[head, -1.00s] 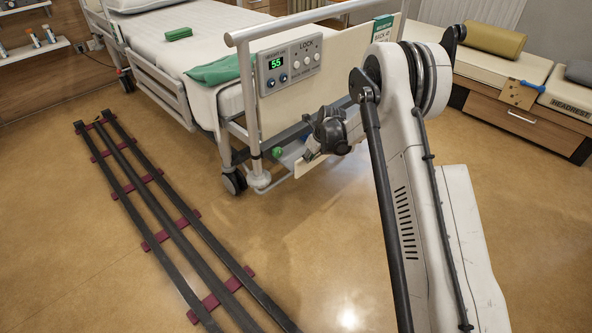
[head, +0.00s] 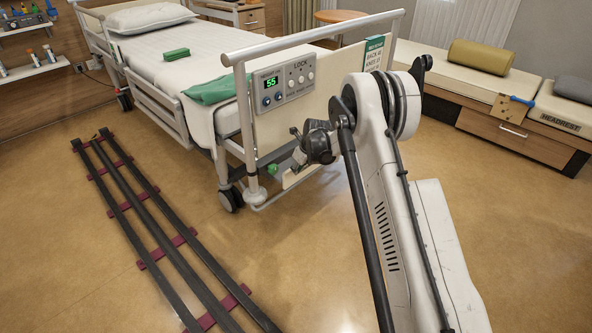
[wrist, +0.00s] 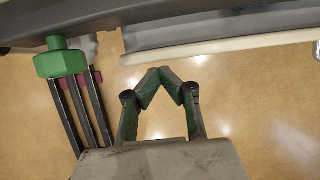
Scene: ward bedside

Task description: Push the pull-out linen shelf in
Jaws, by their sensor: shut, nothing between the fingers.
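The pull-out linen shelf appears as a pale-edged grey board (head: 296,179) low under the footboard of the bed, sticking out a little; my gripper hides part of it. In the wrist view a grey board with a cream edge (wrist: 215,43) crosses the top, which looks like the same shelf. My gripper (wrist: 160,73) is shut and empty, its fingertips meeting just below that edge in the picture. Whether they touch it I cannot tell. In the head view my gripper is a dark shape in front of the footboard, fingertips unclear.
A green knob (wrist: 61,62) is left of my fingers, beside the bed frame. The footboard carries a control panel (head: 284,83) and a push rail (head: 310,36). Dark floor rails (head: 150,225) lie at left. A bench (head: 525,135) stands at right. Floor between is clear.

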